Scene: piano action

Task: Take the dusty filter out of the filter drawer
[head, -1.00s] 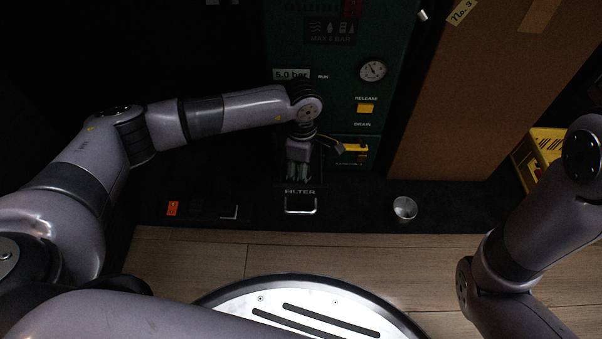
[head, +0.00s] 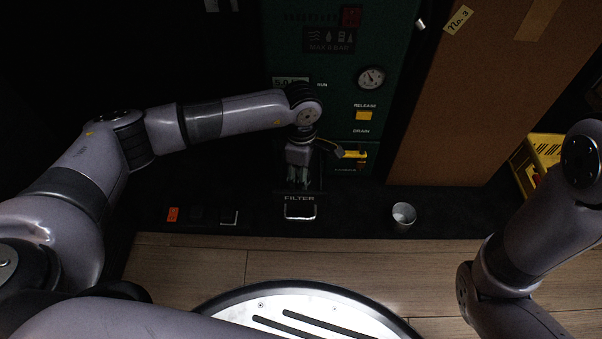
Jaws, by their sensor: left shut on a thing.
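The filter drawer (head: 300,208) is a dark drawer with a metal handle and the label FILTER, low at the front of the green machine. It stands pulled out, with a dark opening behind its front. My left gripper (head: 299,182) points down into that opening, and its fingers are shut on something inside. The held thing is at the place of the dusty filter, but it is too dark and too covered by the fingers to make out. My right gripper is out of the picture; only my right arm shows at the right edge.
The green machine (head: 335,92) has a gauge (head: 371,77) and yellow RELEASE (head: 364,115) and DRAIN controls. A metal cup (head: 403,215) stands right of the drawer. A cardboard box (head: 480,110) and a yellow crate (head: 540,150) are at the right. The wooden floor (head: 190,270) in front is clear.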

